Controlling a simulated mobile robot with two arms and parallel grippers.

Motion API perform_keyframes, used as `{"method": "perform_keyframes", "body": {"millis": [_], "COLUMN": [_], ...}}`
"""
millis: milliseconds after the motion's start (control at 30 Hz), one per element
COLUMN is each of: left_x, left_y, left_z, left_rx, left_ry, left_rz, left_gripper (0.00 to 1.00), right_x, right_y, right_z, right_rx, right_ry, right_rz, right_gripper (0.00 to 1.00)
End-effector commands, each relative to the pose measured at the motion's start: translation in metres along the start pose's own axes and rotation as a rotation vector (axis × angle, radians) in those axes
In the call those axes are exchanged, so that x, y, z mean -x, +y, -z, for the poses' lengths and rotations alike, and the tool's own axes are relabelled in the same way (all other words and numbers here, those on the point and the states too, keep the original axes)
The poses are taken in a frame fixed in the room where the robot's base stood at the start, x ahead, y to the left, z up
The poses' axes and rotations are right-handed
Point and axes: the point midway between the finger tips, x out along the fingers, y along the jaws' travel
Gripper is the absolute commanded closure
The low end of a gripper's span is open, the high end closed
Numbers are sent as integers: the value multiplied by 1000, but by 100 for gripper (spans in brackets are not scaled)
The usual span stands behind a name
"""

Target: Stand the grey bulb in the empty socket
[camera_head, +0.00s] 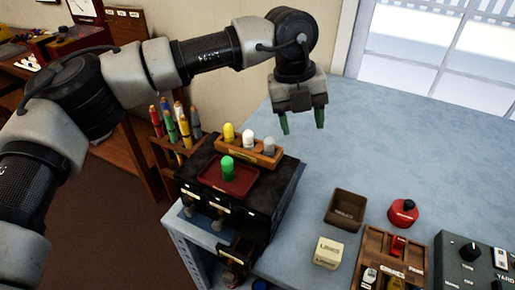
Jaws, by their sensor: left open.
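The grey bulb (270,145) stands at the right end of a wooden rack (238,149) on top of a black cabinet (255,200). A white bulb (248,136) and a yellow bulb (228,132) stand to its left in the same rack. A green bulb (227,166) stands on a dark red tray (246,181) in front of the rack. I cannot make out an empty socket. My left gripper (302,121) is open and empty, fingers down, above and right of the grey bulb. My right gripper is not in view.
A brown box (345,209), a cream block (328,253), a red round button (403,212) and a wooden tray (375,247) lie on the blue table (400,140). A grey control panel (465,245) stands at right. The table's back is clear.

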Motion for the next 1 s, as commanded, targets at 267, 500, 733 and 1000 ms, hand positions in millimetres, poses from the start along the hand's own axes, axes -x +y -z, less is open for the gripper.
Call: {"method": "perform_keyframes", "body": {"millis": [267,500,733,1000], "left_x": [40,5,-13,-50], "left_y": [42,50,54,64], "left_z": [-15,-16,-17,-17], "left_rx": [320,323,321,321], "left_ry": [-90,-89,-89,-88], "left_rz": [-210,-212,-210,-209], "left_gripper": [44,44,44,44], "right_x": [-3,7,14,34], "right_y": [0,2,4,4], "right_z": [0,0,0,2], "right_rx": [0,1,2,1], "right_ry": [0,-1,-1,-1], "right_rz": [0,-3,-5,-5], "right_gripper": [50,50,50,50]}}
